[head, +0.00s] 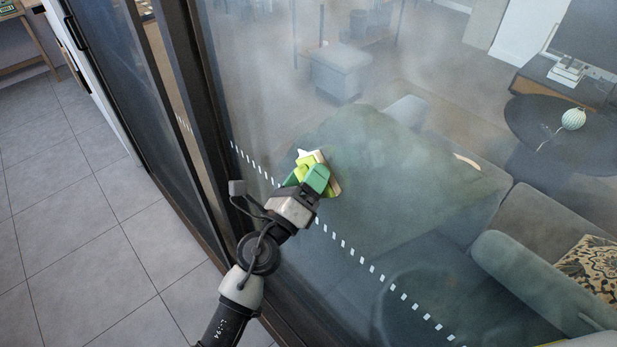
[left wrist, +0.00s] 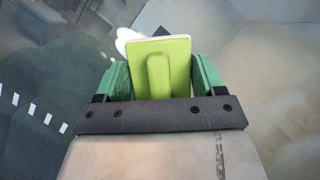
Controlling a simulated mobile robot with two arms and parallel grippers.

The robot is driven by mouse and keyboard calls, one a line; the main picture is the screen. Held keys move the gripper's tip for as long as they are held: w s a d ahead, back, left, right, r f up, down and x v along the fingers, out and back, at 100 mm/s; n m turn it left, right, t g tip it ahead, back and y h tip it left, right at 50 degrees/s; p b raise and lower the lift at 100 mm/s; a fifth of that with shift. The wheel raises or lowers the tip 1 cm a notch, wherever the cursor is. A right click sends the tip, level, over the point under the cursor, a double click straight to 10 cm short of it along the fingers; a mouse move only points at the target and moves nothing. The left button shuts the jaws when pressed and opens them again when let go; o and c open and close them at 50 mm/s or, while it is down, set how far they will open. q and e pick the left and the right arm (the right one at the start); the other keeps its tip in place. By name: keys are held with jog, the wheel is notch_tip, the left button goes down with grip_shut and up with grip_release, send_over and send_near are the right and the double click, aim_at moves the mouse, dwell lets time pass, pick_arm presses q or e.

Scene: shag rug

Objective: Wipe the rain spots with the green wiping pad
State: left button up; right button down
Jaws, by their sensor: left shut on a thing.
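My left gripper (head: 306,175) has green fingers and is shut on the green wiping pad (head: 313,158). In the left wrist view the pad (left wrist: 180,48) is a lime-green plate whose raised grip sits between the two fingers (left wrist: 158,78). The pad is at the large glass pane (head: 420,200); I cannot tell whether it touches. A small white patch (left wrist: 125,38) shows past the pad's upper left edge; I cannot tell if it is a rain spot. The glass looks cloudy in places, but single spots are hard to make out. My right gripper is out of view.
A row of white dashes (head: 372,268) crosses the glass. A dark frame post (head: 178,110) stands left of my arm. Bare grey floor tiles (head: 80,230) lie at the left. Through the glass show a sofa (head: 535,275) and a round dark table (head: 565,140).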

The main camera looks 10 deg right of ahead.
aim_at(294, 145)
pick_arm(q)
jog(key=shift+w+a+b, duration=0.2)
jog(key=shift+w+a, duration=0.45)
jog(key=shift+w, duration=0.25)
jog(key=shift+w+a+b, duration=0.2)
jog(key=shift+w+a, duration=0.45)
jog(key=shift+w, duration=0.3)
jog(key=shift+w+a+b, duration=0.2)
jog(key=shift+w+a, duration=0.45)
jog(key=shift+w, duration=0.25)
jog(key=shift+s+a+p, duration=0.2)
jog(key=shift+s+a, duration=0.7)
jog(key=shift+a, duration=0.25)
jog(key=shift+s+a+p, duration=0.15)
jog(key=shift+s+a, duration=0.7)
jog(key=shift+a, duration=0.3)
jog(key=shift+a, duration=0.15)
jog(key=shift+s+a, duration=0.9)
jog(key=shift+a, duration=0.25)
